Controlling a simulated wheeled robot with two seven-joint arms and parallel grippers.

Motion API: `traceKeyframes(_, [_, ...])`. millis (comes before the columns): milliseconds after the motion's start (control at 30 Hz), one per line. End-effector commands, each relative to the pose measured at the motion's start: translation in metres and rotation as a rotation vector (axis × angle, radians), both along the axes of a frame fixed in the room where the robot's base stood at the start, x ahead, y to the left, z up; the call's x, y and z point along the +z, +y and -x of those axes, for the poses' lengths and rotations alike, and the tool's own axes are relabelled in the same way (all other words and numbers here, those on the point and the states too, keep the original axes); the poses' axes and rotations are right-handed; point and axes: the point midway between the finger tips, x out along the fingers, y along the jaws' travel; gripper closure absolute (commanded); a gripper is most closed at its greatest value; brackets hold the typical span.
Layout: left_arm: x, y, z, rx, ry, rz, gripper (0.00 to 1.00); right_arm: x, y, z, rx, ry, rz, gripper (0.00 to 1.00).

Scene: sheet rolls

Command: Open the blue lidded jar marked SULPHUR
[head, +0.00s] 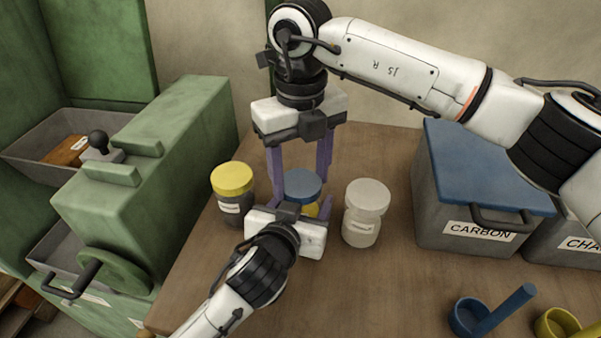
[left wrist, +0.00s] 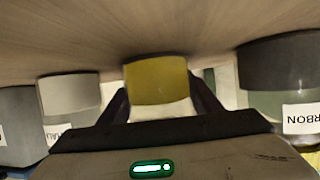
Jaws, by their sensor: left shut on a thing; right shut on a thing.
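The blue-lidded jar has a blue lid (head: 303,184) and a yellow lower part (head: 312,211). It stands on the wooden table between the yellow-lidded and white-lidded jars. My right gripper (head: 300,178) comes down from above, its purple fingers shut on the lid. My left gripper (head: 302,204) reaches in from the front and is shut on the jar's body. In the left wrist view the yellow body (left wrist: 157,80) sits between the left fingers. Its label is mostly hidden and unreadable. The lid appears to sit on the body; any gap is hidden.
A yellow-lidded jar (head: 233,187) stands close on the left, a white-lidded jar (head: 365,212) close on the right. A grey bin with blue lid (head: 475,165) reads CARBON. A blue scoop (head: 490,312) and yellow scoop (head: 560,325) lie front right. A green machine (head: 150,160) stands left.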

Motion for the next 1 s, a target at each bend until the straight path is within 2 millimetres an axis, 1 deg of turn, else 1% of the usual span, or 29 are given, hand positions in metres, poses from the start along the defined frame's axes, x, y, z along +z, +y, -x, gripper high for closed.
traceKeyframes(133, [0.000,0.000,0.000,0.000,0.001,0.000,1.00,0.001,0.000,0.000,-0.003,-0.001,0.000,0.71])
traceKeyframes(167, [0.000,0.000,0.000,0.000,0.001,0.000,1.00,0.001,0.000,0.000,-0.003,-0.001,0.000,0.41])
traceKeyframes(200, [0.000,0.000,0.000,0.000,0.001,0.000,1.00,0.001,0.000,0.000,-0.003,-0.001,0.000,0.34])
traceKeyframes(267, [0.000,0.000,0.000,0.000,0.001,0.000,1.00,0.001,0.000,0.000,-0.004,-0.001,0.000,0.26])
traceKeyframes(533, [0.000,0.000,0.000,0.000,0.001,0.000,1.00,0.001,0.000,0.000,-0.005,-0.001,0.000,0.26])
traceKeyframes(633, [0.000,0.000,0.000,0.000,0.001,0.000,1.00,0.005,0.000,0.000,-0.005,-0.002,0.000,0.26])
traceKeyframes(733, [0.000,0.000,0.000,0.000,0.001,0.000,1.00,0.015,0.000,0.000,-0.005,-0.002,0.000,0.26])
traceKeyframes(933, [0.000,0.000,0.000,0.000,0.001,0.000,1.00,0.041,0.000,-0.001,-0.005,-0.002,0.000,0.26])
traceKeyframes(1000, [0.000,0.000,0.000,0.000,0.001,0.000,1.00,0.045,0.000,0.000,-0.008,-0.001,0.000,0.29])
